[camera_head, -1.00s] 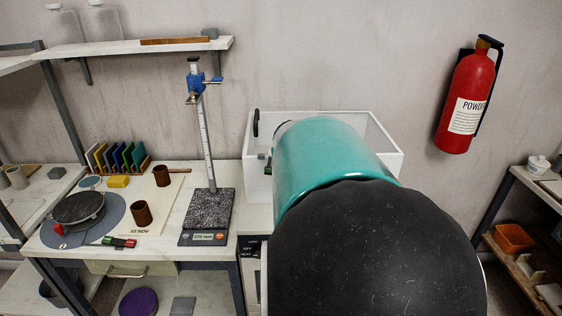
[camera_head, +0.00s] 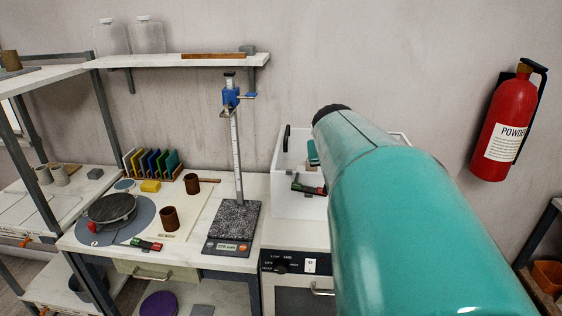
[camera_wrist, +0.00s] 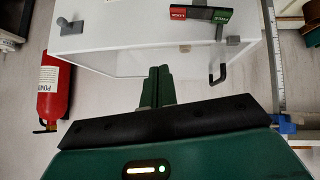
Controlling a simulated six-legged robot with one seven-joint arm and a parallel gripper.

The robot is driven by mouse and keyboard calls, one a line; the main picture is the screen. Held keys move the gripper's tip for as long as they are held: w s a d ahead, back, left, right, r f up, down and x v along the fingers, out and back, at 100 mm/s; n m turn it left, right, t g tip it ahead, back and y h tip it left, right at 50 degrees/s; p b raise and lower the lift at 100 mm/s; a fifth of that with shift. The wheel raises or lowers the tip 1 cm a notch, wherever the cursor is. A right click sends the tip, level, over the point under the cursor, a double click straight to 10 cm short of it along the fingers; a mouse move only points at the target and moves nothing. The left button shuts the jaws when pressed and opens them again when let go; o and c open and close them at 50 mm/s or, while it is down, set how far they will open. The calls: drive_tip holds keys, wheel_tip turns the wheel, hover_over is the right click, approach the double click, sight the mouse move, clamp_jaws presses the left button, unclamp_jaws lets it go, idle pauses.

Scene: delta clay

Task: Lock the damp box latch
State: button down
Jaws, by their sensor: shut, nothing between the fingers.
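The damp box (camera_head: 298,203) is a white box on the bench, right of the gauge stand, partly hidden behind my arm. Its latch plate (camera_head: 309,188), red and green, is on the front wall. The latch plate also shows in the wrist view (camera_wrist: 200,14), near the top edge, with the word LOCK on its red part; a grey lever lies across it. My gripper (camera_wrist: 157,72) is shut and empty, with its green fingers together over the box, apart from the latch in the picture. In the head view, my gripper (camera_head: 312,152) shows only partly beside my wrist.
A gauge stand (camera_head: 236,160) rises close left of the box. A dark handle (camera_wrist: 217,74) and a grey knob (camera_wrist: 70,25) are on the box. A fire extinguisher (camera_head: 504,125) hangs on the wall at right. A control panel (camera_head: 285,263) is below the box.

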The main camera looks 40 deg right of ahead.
drive_tip(key=v, duration=0.4)
drive_tip(key=shift+s+d, duration=0.2)
drive_tip(key=shift+s, duration=0.1)
drive_tip(key=w+a+f+n+t+y, duration=0.1)
drive_tip(key=w+a+f+n+y, duration=0.15)
drive_tip(key=a, duration=0.65)
drive_tip(key=w+a+f+n+t+y, duration=0.1)
drive_tip(key=a+f+n, duration=0.15)
drive_tip(key=a, duration=0.75)
drive_tip(key=s+a+f+n+y, duration=0.2)
drive_tip(key=a+f, duration=0.2)
drive_tip(key=a, duration=0.4)
drive_tip(key=s+a+f+n+g+y, duration=0.1)
drive_tip(key=s+a+f+y, duration=0.1)
drive_tip(key=a, duration=0.7)
drive_tip(key=shift+s+f+n, duration=0.4)
drive_tip(key=shift+s+f, duration=0.15)
drive_tip(key=shift+f, duration=0.4)
drive_tip(key=shift+a, duration=0.15)
